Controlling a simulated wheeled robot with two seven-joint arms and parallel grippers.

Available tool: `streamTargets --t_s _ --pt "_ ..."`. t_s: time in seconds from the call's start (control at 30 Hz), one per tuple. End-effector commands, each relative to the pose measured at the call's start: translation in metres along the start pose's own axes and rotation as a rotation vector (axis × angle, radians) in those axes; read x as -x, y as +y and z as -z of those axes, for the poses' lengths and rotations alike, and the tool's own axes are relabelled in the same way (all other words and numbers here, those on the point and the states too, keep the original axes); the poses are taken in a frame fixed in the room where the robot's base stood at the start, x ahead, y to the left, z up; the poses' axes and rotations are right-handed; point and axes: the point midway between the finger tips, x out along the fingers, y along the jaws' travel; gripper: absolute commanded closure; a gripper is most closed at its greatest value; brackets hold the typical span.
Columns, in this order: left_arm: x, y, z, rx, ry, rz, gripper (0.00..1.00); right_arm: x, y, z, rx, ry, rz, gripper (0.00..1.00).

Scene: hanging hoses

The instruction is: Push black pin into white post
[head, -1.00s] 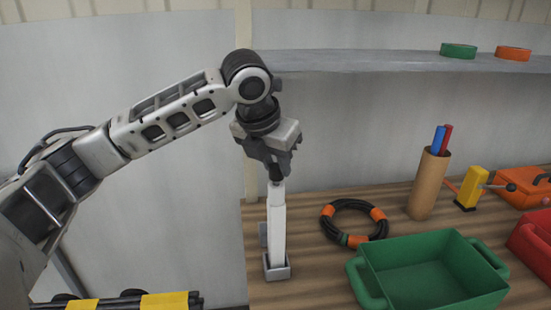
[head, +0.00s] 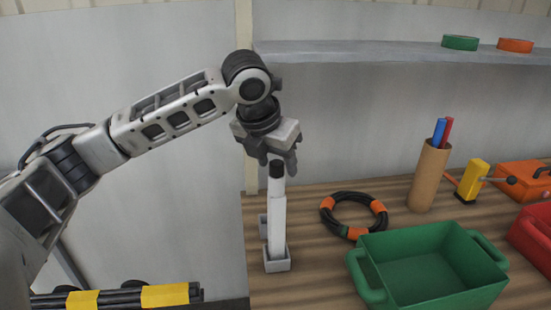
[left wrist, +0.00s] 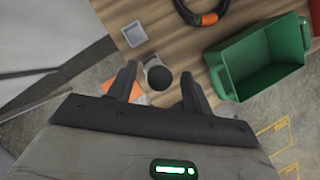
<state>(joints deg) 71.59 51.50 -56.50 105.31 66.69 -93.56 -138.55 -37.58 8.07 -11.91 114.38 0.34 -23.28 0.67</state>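The white post (head: 277,228) stands upright in a small grey-white base on the wooden bench near its left edge. The black pin (head: 276,168) shows as a dark cap at the top of the post; how deep it sits I cannot tell. In the left wrist view the pin is a round black end (left wrist: 159,79). My left gripper (head: 277,164) is directly above the post, fingers spread, one on either side of the pin. In the left wrist view the gripper (left wrist: 160,88) is open, with gaps between fingers and pin. My right gripper is not in view.
A green bin (head: 430,262) stands right of the post, with a coiled black hose (head: 353,214) behind it. A cardboard tube (head: 430,177) with markers and a yellow tool (head: 473,181) stand further right. A grey shelf (head: 400,51) runs along the wall above.

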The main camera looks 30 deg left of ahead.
Motion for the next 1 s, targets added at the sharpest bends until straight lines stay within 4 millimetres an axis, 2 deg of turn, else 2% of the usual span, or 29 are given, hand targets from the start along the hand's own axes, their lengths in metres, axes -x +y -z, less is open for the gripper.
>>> streamTargets --t_s 0.17,0.23,0.3,0.7,0.83,1.0 --pt "0.000 0.000 0.000 0.000 -0.001 0.000 0.50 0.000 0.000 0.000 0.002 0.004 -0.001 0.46" --pt "0.005 0.000 -0.001 0.000 -0.004 0.001 0.50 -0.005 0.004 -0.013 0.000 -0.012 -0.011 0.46" --pt "0.020 0.000 -0.002 0.000 -0.007 0.002 0.50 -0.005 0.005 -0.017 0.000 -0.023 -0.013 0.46" --pt "0.116 -0.001 -0.001 -0.002 -0.006 0.002 0.50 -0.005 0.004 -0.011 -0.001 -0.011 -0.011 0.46" --pt "0.139 0.000 -0.001 0.000 -0.005 0.001 0.50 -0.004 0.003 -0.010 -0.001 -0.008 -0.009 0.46" --pt "0.156 0.000 -0.001 0.000 -0.002 0.000 0.50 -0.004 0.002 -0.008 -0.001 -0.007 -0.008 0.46"
